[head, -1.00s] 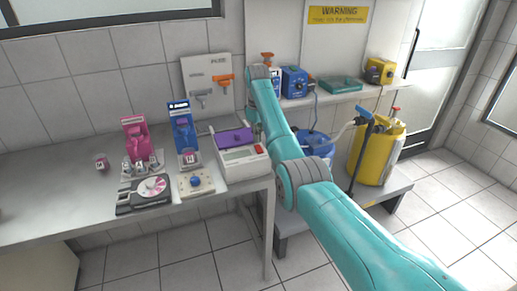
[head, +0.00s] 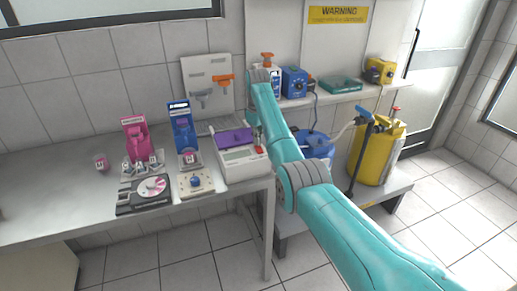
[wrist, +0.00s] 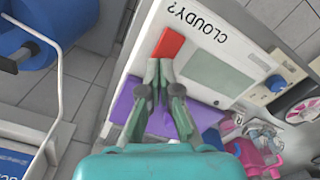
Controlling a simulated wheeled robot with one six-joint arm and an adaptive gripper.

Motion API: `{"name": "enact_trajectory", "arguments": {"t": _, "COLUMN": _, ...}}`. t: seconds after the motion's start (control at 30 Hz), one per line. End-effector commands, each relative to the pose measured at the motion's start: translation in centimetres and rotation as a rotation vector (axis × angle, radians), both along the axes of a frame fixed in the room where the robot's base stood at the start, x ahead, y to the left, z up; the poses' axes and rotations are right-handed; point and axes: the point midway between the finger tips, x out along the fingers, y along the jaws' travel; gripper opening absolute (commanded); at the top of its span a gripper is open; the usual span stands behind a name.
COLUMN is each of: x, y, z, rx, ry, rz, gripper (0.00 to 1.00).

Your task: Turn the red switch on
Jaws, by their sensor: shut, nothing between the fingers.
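The red switch (wrist: 170,42) is a red block on the white device (wrist: 228,48), beside the printed word "CLOUDY?". In the head view the red switch (head: 260,150) shows at the right end of the white device's front (head: 236,171), close to my arm. My gripper (wrist: 160,66) is shut and empty, with its fingertips at the edge of the red switch in the wrist view. I cannot tell whether they touch it. The purple part (wrist: 162,125) of the device lies below the fingers. In the head view my gripper is mostly hidden by my arm.
A dial board (head: 197,184), a pink stand (head: 136,140) and a blue stand (head: 184,135) are left of the device. A blue container (head: 318,147) and a yellow tank (head: 375,152) stand right of the bench. A shelf above carries blue and yellow units.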

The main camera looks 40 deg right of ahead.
Motion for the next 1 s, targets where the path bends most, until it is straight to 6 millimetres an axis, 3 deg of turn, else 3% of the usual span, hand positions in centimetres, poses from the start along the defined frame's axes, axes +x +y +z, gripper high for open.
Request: {"name": "enact_trajectory", "arguments": {"t": 1.0, "x": 0.0, "y": 0.0, "z": -1.4, "rx": 0.001, "ry": 0.001, "rz": 0.0, "gripper": 0.0}}
